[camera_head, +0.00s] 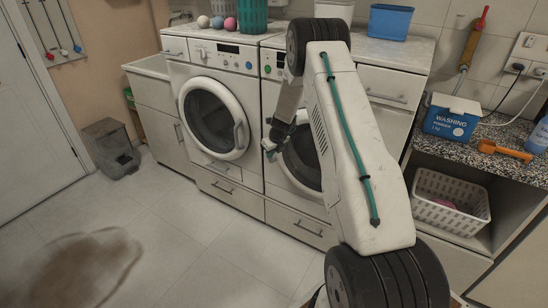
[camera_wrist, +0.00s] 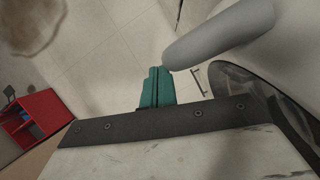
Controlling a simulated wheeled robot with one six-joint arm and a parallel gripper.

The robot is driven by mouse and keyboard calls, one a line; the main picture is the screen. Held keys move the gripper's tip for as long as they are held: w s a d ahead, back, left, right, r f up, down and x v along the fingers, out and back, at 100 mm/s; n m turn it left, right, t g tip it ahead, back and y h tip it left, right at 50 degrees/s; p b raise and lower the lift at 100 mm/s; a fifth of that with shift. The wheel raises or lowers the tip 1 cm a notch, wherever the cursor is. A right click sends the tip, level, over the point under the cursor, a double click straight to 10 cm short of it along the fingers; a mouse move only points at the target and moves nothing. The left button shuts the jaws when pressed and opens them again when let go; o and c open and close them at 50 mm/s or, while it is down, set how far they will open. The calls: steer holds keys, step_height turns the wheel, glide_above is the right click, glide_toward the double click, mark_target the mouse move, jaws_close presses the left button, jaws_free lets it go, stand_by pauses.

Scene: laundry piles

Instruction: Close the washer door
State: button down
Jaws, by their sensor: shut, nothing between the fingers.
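Two white front-loading machines stand side by side in the head view. The left machine's round door (camera_head: 212,118) has a dark window and a grey handle on its right side, and looks shut. The right machine's round door (camera_head: 303,165) is partly hidden by my arm; I cannot tell whether it is fully shut. My gripper (camera_head: 270,153) is in front of the right machine, near its door's left edge. In the wrist view its green fingers (camera_wrist: 157,88) are together and empty. A thick grey bar (camera_wrist: 220,32), perhaps a door handle, is close beside the fingertips.
A grey bin (camera_head: 110,150) stands on the floor at left. A counter at right holds a washing powder box (camera_head: 452,118) and an orange scoop (camera_head: 490,147), above a white basket (camera_head: 450,203). A red container (camera_wrist: 35,120) shows in the wrist view.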

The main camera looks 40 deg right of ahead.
steer(key=shift+w+d+r, duration=0.2)
steer(key=shift+w+d, duration=0.15)
steer(key=shift+d, duration=0.15)
steer(key=s+a+r, duration=0.5)
steer(key=s+r, duration=0.2)
steer(key=r, duration=0.1)
steer(key=shift+r, duration=0.4)
